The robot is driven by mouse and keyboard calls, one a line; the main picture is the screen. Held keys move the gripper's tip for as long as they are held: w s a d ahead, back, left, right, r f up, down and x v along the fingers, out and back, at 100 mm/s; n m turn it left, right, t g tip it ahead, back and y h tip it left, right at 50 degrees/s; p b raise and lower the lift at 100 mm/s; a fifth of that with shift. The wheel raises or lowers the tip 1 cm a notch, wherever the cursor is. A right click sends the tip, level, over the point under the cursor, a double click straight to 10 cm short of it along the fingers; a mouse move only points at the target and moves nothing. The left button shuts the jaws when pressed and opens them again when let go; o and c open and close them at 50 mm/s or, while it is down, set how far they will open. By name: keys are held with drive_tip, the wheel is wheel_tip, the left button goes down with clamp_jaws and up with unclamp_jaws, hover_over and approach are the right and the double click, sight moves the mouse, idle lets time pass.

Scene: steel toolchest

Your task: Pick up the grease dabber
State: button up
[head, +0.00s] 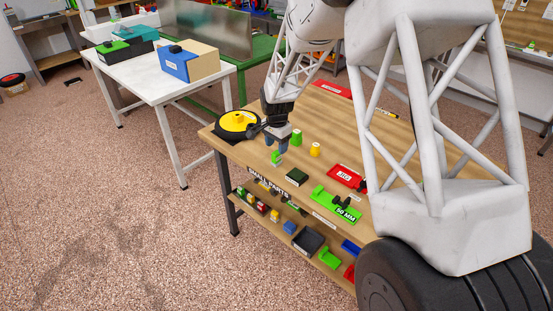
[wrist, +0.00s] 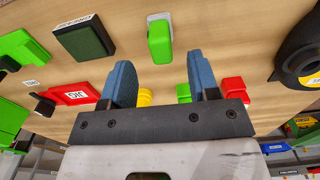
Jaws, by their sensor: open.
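No thing in view is labelled as the grease dabber. The likeliest is a small upright green piece with a pale base (head: 276,158), near the bench's front edge; the wrist view shows it as a rounded green block (wrist: 160,42). My gripper (head: 282,147) points down over the bench, close to this piece. In the wrist view, my gripper's two blue fingers (wrist: 161,72) are apart with nothing held between them. The green piece lies just beyond the fingertips, roughly centred between them. I cannot tell the exact height of the fingertips above the bench.
A yellow-and-black round reel (head: 238,122) sits at the bench's left corner. A green cup-like piece (head: 296,138) and a yellow one (head: 315,149) stand close behind my gripper. A dark green box (head: 297,177), a red jig (head: 346,177) and a green block (head: 335,204) lie to the right.

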sight(276, 152)
drive_tip(key=shift+f, duration=2.05)
drive_tip(key=c, duration=1)
